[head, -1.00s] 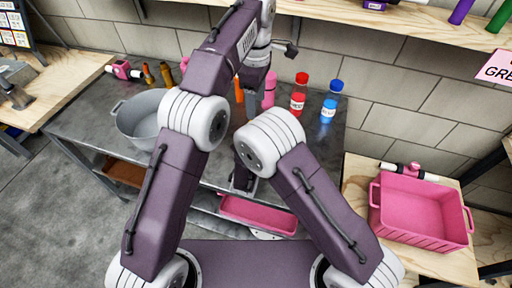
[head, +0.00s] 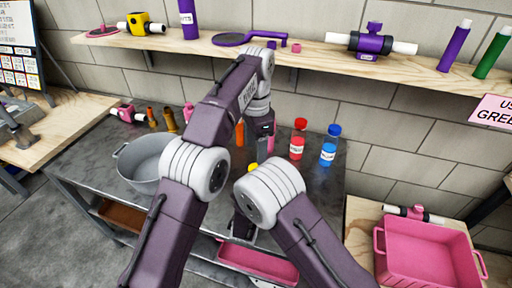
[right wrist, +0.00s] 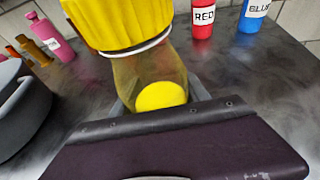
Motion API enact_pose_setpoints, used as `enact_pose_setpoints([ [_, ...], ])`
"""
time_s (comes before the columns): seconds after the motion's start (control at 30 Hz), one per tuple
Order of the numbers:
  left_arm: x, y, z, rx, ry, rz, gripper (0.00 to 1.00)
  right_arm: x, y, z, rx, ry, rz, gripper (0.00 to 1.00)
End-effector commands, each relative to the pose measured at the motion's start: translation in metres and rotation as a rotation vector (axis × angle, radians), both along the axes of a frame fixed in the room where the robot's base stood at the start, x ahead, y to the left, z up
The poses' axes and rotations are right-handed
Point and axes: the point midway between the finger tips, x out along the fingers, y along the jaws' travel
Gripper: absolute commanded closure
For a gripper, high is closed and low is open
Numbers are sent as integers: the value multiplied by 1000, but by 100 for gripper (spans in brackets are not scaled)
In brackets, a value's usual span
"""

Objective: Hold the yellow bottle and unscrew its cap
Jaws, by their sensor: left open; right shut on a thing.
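The yellow bottle's ribbed yellow cap (right wrist: 125,22) fills the top of the right wrist view, with a pale ring under it. Below it is a translucent yellow body (right wrist: 150,72) with a bright yellow round patch. My right gripper (right wrist: 158,92) is shut on this body; its grey jaws show at both sides. In the head view only a small yellow bit (head: 252,167) shows, and my right gripper is mostly hidden by my arm. My left gripper (head: 264,140) is open, pointing down above the yellow bit. Its fingertips are hard to make out.
A red bottle (head: 298,140) and a blue bottle (head: 329,147) stand to the right on the metal table. A grey pot (head: 143,170) and several small bottles stand left. A pink crate (head: 425,260) sits on the right bench. A shelf (head: 320,62) runs behind.

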Motion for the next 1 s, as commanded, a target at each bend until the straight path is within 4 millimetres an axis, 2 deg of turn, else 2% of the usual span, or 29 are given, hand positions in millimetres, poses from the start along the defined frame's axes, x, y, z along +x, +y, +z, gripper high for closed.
enact_pose_setpoints([
  [0.3, 0, 0, 0, -1, 0, -1054, 39, 0, 0, 1, 1, -2, 0, 100],
  [0.5, 0, 0, 0, -1, 0, -1596, 39, 0, 0, 1, 1, -2, 0, 100],
  [0.6, -1, 0, 0, -1, 0, -1760, 39, 0, 0, 1, 1, -2, 0, 100],
  [0.7, -1, 0, 0, -1, 0, -1846, 39, 0, 0, 1, 1, -2, 0, 100],
  [0.87, -1, 0, 1, -1, -1, -1870, 39, 0, 0, 1, 1, -2, 0, 100],
  [1.0, -1, 0, -10, -3, 3, -1869, 39, 0, 0, 1, 1, -2, 0, 100],
])
